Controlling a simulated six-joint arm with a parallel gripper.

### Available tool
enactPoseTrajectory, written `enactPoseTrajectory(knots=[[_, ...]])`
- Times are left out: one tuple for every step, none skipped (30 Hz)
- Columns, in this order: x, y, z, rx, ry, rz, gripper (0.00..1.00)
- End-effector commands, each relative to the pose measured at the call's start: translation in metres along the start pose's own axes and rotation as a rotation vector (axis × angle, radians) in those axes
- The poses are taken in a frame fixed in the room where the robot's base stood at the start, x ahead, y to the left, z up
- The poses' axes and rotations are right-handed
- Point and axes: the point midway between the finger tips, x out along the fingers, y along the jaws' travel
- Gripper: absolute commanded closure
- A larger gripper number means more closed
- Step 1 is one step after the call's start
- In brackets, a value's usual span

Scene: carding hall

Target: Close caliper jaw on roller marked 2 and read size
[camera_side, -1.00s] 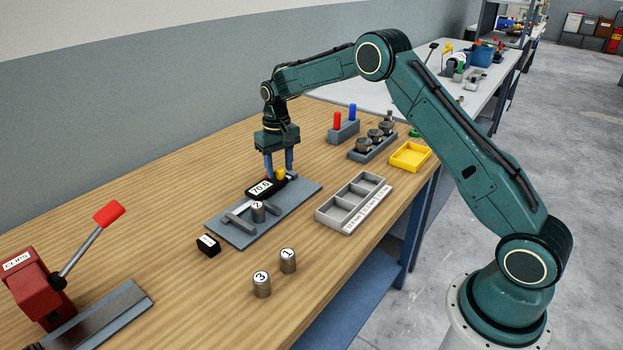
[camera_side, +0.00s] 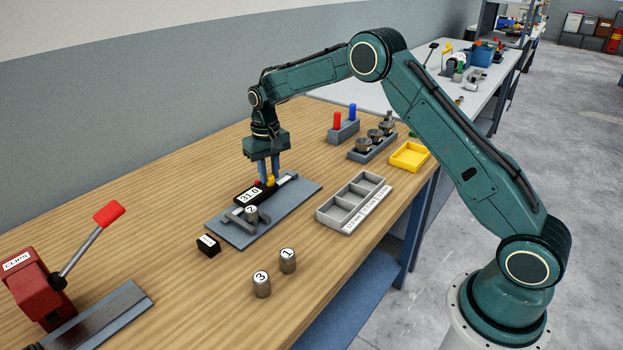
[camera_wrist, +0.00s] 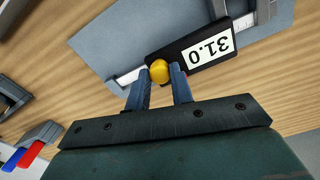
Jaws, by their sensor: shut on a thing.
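The caliper (camera_side: 248,195) lies on a grey plate (camera_side: 292,194) on the bench, and its display reads 31.0. The same reading shows upside down in the wrist view (camera_wrist: 208,55). The roller marked 2 (camera_side: 251,214) stands upright between the caliper jaws, which sit close on both sides of it. Contact is too small to be sure of. My gripper (camera_side: 268,180) is shut on the caliper's yellow thumb knob (camera_wrist: 160,70), pointing down. The roller is not clear in the wrist view. Rollers 1 (camera_side: 288,261) and 3 (camera_side: 262,285) stand apart on the bench.
A small black labelled block (camera_side: 208,246) sits beside the plate's left corner. A grey compartment tray (camera_side: 334,222) and a yellow tray (camera_side: 408,157) lie to the right. A weight rack (camera_side: 372,151) stands behind. A red lever tool (camera_side: 35,285) is at front left.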

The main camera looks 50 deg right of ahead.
Motion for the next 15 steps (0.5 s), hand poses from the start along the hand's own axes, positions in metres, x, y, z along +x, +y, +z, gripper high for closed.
enactPoseTrajectory(knots=[[-0.0012, -0.0037, 0.0001, -0.003, 0.004, -0.002, 1.0], [-0.0012, -0.0041, 0.0002, -0.003, 0.004, -0.002, 1.0], [-0.0012, -0.0042, 0.0002, -0.003, 0.004, -0.002, 1.0], [-0.0012, -0.0043, 0.0002, -0.004, 0.004, -0.003, 1.0], [-0.0012, -0.0045, 0.0002, -0.004, 0.004, -0.003, 1.0], [-0.0013, -0.0048, 0.0002, -0.005, 0.004, -0.003, 1.0], [-0.0013, -0.005, 0.0003, -0.005, 0.004, -0.003, 1.0], [-0.0013, -0.0052, 0.0003, -0.006, 0.004, -0.003, 1.0], [-0.0013, -0.0055, 0.0003, -0.007, 0.004, -0.004, 0.73], [-0.0013, -0.0056, 0.0004, -0.007, 0.004, -0.004, 0.68], [-0.0014, -0.0055, 0.0003, -0.007, 0.004, -0.003, 0.62], [-0.0013, -0.0051, 0.0003, -0.006, 0.004, -0.003, 0.55], [-0.0012, -0.0048, 0.0003, -0.006, 0.003, -0.003, 0.55], [-0.0011, -0.0046, 0.0003, -0.005, 0.003, -0.003, 0.55], [-0.0009, -0.0043, 0.0004, -0.005, 0.003, -0.003, 0.55]])
